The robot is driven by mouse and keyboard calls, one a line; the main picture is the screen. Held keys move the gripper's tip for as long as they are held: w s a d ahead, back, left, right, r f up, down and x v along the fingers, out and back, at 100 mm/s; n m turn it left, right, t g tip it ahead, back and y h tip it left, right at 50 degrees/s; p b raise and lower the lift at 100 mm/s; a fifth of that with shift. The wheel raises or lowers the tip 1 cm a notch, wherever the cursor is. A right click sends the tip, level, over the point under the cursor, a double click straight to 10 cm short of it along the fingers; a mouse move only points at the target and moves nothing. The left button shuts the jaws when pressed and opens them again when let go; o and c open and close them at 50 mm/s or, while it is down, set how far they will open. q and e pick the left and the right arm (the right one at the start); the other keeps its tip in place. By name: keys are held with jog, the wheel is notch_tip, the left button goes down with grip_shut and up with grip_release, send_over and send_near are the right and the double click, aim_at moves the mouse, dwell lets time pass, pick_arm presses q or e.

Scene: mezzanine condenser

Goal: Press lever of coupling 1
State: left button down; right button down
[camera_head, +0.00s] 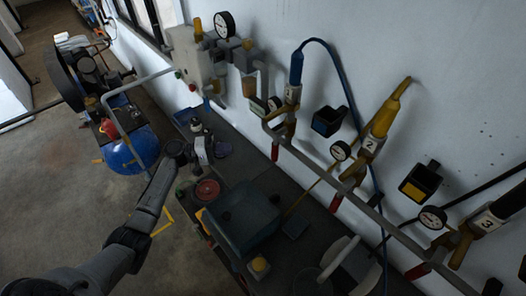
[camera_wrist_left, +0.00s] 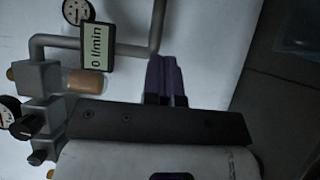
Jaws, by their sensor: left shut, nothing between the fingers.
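Coupling 1 (camera_head: 290,95), with a "1" label and a blue hose plug at its top, is on the wall pipe in the head view. A brownish metal part shows below the label; I cannot clearly make out the lever. My left gripper (camera_head: 222,149) is above the bench, left of coupling 1 and apart from it. In the left wrist view its purple fingers (camera_wrist_left: 166,78) are together with nothing between them, in front of the wall and a grey pipe (camera_wrist_left: 157,25). Coupling 1 is not recognisable there. My right gripper is not in view.
A flow display reading 0 l/min (camera_wrist_left: 97,47) is close to the left fingers in the wrist view. Coupling 2 (camera_head: 370,145) and coupling 3 (camera_head: 488,222) are farther right along the pipe.

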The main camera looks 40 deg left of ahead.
aim_at(275, 147)
pick_arm(q)
jog(key=s+d+p+x, duration=0.2)
jog(key=p+x, duration=0.3)
jog(key=x, duration=0.7)
jog(key=shift+w+d, duration=0.3)
jog(key=shift+d, duration=0.05)
jog(key=shift+d, duration=0.1)
